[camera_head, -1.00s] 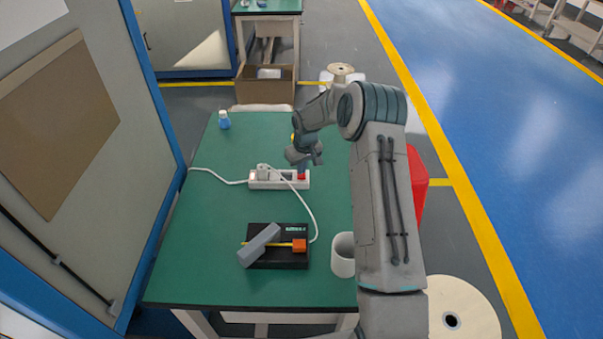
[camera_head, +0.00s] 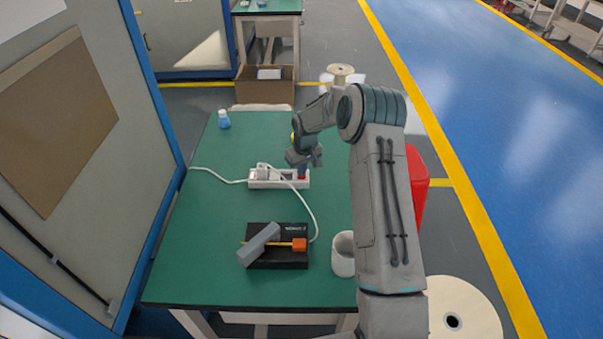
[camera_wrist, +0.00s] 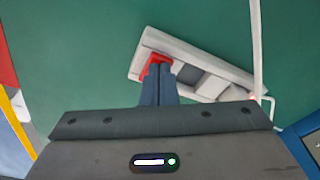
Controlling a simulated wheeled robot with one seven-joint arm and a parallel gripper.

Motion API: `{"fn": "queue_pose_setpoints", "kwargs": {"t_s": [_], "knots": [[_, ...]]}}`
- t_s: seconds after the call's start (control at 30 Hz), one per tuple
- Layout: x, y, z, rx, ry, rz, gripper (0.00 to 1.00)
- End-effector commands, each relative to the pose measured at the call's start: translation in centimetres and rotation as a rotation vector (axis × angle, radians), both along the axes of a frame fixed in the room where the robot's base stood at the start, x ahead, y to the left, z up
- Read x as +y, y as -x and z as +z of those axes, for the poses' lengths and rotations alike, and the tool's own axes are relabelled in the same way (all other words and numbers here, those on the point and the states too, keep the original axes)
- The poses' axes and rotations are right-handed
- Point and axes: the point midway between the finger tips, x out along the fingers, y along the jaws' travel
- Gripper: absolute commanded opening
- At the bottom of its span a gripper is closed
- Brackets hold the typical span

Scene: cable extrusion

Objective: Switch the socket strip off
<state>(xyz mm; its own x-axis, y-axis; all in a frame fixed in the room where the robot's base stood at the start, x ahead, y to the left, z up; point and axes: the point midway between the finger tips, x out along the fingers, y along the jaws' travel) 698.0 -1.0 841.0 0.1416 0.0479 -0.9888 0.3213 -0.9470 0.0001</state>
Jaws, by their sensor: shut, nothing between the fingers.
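The white socket strip (camera_head: 262,184) lies on the green table, with a plug and white cable at its left part. In the wrist view the strip (camera_wrist: 185,50) runs diagonally, with dark sockets and a red switch (camera_wrist: 153,62) at its left end. My gripper (camera_head: 303,174) is over the right end of the strip. In the wrist view my gripper (camera_wrist: 160,69) has its fingers together, with the tips at the red switch and partly covering it. I cannot tell whether they touch it or which way the switch is tilted.
A black device (camera_head: 285,258) with a grey lever and orange block stands at the table's front. A white cup (camera_head: 343,262) is at the right front edge. A blue bottle (camera_head: 224,120) stands at the back left. The white cable (camera_head: 306,205) crosses the table.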

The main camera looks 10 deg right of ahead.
Motion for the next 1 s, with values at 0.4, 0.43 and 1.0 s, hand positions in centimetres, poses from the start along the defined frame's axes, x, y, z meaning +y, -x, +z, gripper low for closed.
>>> {"fn": "queue_pose_setpoints", "kwargs": {"t_s": [0.4,0.43,1.0], "knots": [[0.0,0.0,-0.4,0.0,0.0,0.0,0.0],[0.0,0.0,-0.3,0.0,0.0,0.0,0.0],[0.0,0.0,3.9,0.0,0.0,0.0,0.0]]}}
